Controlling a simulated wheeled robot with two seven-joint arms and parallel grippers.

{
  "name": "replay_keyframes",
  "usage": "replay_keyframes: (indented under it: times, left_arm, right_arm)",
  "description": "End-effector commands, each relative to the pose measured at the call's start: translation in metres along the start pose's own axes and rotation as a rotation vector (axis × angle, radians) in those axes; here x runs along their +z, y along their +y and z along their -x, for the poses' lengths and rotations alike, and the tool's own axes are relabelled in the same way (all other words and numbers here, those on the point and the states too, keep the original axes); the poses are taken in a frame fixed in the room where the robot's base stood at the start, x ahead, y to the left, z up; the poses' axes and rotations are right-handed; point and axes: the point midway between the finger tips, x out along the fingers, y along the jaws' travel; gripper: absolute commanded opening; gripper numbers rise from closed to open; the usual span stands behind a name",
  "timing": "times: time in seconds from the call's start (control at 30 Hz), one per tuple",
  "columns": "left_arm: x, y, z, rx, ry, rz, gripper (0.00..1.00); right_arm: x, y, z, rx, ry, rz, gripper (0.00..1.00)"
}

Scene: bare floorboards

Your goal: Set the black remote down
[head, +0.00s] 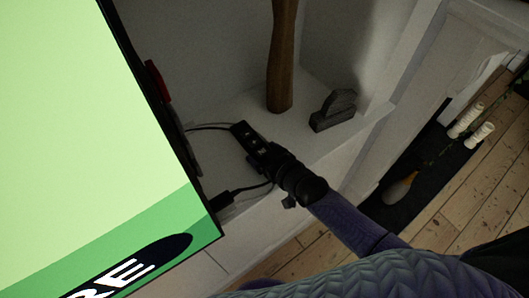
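The black remote (248,138) is a slim dark bar with small pale buttons, just above or on the white shelf (228,162); I cannot tell whether it touches. My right gripper (265,160) reaches in from the lower right and is shut on the near end of the remote, hiding that end. The remote points up and left, away from the gripper. My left gripper is not in view.
A large screen (100,110) with a green picture fills the left. A brown wooden vase-like piece (282,60) and a dark grey ornament (334,110) stand on the shelf. Black cables (238,193) lie near the remote. White bottles (466,120) stand at right.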

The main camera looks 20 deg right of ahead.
Motion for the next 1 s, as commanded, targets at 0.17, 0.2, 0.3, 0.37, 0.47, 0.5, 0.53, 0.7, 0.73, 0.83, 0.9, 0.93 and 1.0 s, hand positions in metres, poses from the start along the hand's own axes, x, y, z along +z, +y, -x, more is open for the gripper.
replay_keyframes:
  times: [0.17, 0.2, 0.3, 0.37, 0.47, 0.5, 0.53, 0.7, 0.73, 0.83, 0.9, 0.93, 1.0]
  left_arm:
    - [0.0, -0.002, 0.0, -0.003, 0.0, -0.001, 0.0]
    - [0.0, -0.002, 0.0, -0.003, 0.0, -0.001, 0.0]
    - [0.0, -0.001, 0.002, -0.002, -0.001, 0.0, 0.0]
    - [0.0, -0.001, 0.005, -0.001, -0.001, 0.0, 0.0]
    - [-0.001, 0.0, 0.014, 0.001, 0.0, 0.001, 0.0]
    - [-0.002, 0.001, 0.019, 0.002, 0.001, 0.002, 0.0]
    - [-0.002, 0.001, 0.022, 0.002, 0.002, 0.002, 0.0]
    - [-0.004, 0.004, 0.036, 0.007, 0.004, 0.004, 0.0]
    - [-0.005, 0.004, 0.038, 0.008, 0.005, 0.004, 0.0]
    - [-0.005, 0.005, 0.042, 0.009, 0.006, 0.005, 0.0]
    - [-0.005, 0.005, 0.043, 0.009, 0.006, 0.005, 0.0]
    - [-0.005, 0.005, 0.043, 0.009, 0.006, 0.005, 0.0]
    - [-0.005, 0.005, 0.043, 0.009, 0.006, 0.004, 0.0]
  right_arm:
    - [0.0, 0.0, 0.0, 0.0, 0.0, 0.0, 1.0]
    - [0.0, 0.0, 0.0, 0.0, 0.0, 0.0, 1.0]
    - [-0.003, 0.0, 0.001, 0.0, 0.0, 0.0, 1.0]
    - [-0.004, 0.0, 0.006, 0.0, -0.001, -0.001, 1.0]
    - [-0.005, 0.0, 0.025, 0.0, -0.002, 0.0, 1.0]
    - [-0.006, 0.0, 0.034, 0.0, -0.002, 0.001, 1.0]
    - [-0.006, 0.0, 0.042, 0.0, -0.001, 0.0, 1.0]
    - [-0.005, 0.0, 0.086, 0.0, -0.003, 0.0, 1.0]
    - [-0.005, 0.0, 0.093, 0.0, -0.002, 0.0, 1.0]
    - [-0.004, 0.0, 0.111, 0.0, -0.003, 0.0, 1.0]
    - [-0.004, 0.0, 0.118, 0.0, -0.001, 0.0, 1.0]
    - [-0.003, 0.0, 0.119, 0.0, -0.001, 0.0, 1.0]
    - [-0.003, 0.0, 0.122, 0.0, -0.001, 0.0, 1.0]
